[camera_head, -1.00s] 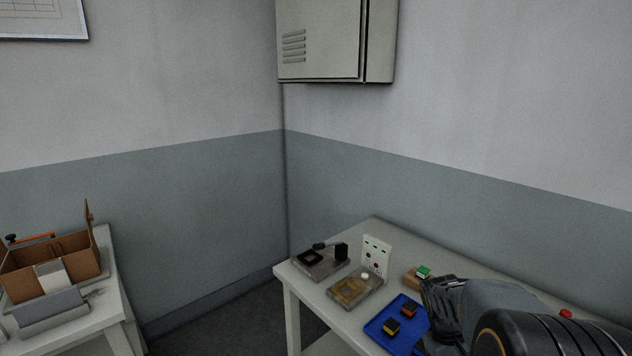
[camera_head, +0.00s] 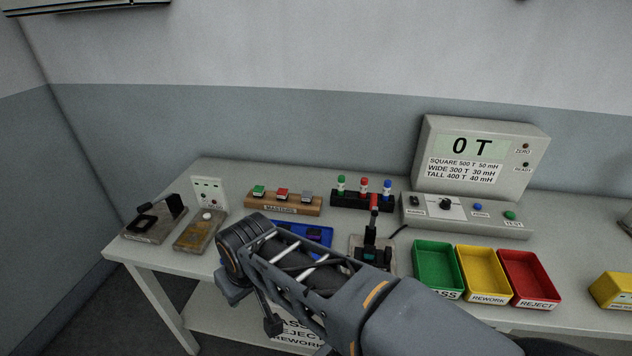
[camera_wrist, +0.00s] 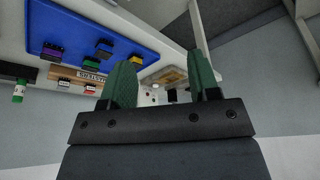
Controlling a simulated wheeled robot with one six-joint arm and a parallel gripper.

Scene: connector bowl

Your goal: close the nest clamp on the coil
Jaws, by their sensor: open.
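The test nest (camera_head: 353,246) stands on the table behind my forearm, which hides its lower front. A small dark block with a teal part, seemingly the coil (camera_head: 370,254), sits in it. The clamp's red-tipped lever (camera_head: 374,203) stands upright above the nest. Whether the clamp touches the coil is too small to tell. My gripper (camera_wrist: 160,66) shows in the wrist view with two green fingers spread apart and nothing between them. It is away from the nest, on the left side of the table; the nest is not visible in the wrist view.
A blue tray (camera_head: 318,234) with several small coils lies left of the nest, partly behind my arm. Green (camera_head: 436,270), yellow (camera_head: 482,275) and red (camera_head: 531,280) bins stand to the right.

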